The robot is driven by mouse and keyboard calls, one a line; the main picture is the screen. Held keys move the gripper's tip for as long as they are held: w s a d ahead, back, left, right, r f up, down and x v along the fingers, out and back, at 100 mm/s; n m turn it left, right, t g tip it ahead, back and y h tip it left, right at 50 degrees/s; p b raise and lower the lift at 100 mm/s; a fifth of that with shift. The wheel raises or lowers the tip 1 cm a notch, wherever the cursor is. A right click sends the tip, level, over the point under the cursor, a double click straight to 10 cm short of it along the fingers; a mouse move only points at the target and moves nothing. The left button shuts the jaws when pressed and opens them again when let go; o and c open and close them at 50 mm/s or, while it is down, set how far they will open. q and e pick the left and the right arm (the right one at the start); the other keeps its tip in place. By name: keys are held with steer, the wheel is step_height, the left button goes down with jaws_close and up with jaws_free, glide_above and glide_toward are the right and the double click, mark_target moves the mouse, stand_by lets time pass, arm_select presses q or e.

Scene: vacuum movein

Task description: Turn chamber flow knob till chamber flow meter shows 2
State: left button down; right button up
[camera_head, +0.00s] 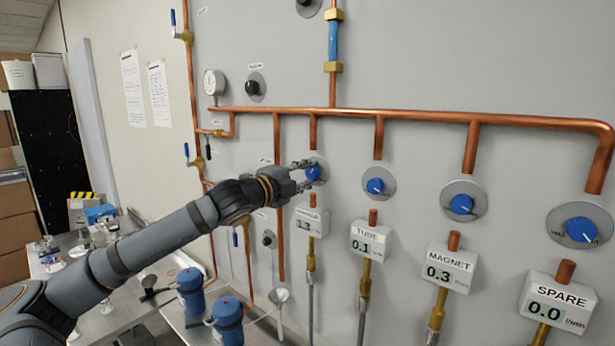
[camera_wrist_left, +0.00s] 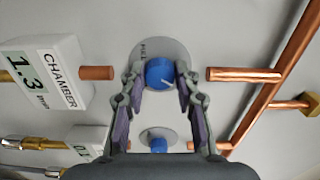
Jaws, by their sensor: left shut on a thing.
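The chamber flow knob (camera_head: 312,173) is a blue dial on a grey round plate, below the copper manifold. It also shows in the left wrist view (camera_wrist_left: 160,73), with a white pointer line on its face. My left gripper (camera_head: 307,174) is shut on this knob, one finger on each side. The fingers hide part of the plate and its markings. The chamber flow meter (camera_head: 311,222) is a white box below the knob. In the left wrist view the meter (camera_wrist_left: 42,76) reads 1.3. My right gripper is not in view.
More blue knobs stand to the right: tube (camera_head: 376,186), magnet (camera_head: 461,204) and spare (camera_head: 580,231). The tube meter (camera_head: 369,240) reads 0.1, the magnet meter (camera_head: 450,267) 0.3, the spare meter (camera_head: 556,304) 0.0. A copper manifold pipe (camera_head: 425,115) runs above the knobs.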

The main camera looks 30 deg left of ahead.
arm_select(q)
steer(key=shift+n, duration=0.8)
steer(key=c, duration=1)
jaws_free()
steer(key=shift+a, duration=0.1)
